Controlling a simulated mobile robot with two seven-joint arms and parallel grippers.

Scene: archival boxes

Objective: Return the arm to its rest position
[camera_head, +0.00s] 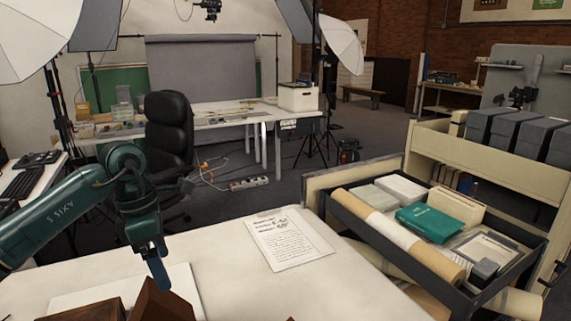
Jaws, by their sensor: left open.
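My left arm comes in from the left edge, a dark green arm with its wrist bent downward. My left gripper (158,262) points down over the front left of the white table (220,250), above and behind a brown box. It is open and nothing shows between its fingers. My right gripper is not in view.
Brown boxes (150,300) stand at the bottom left, cut off by the frame. A printed sheet (287,238) lies on the table. At right a dark tray (510,278) holds a rolled tube, boxes and a green package (432,222). A black chair (168,135) stands behind.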

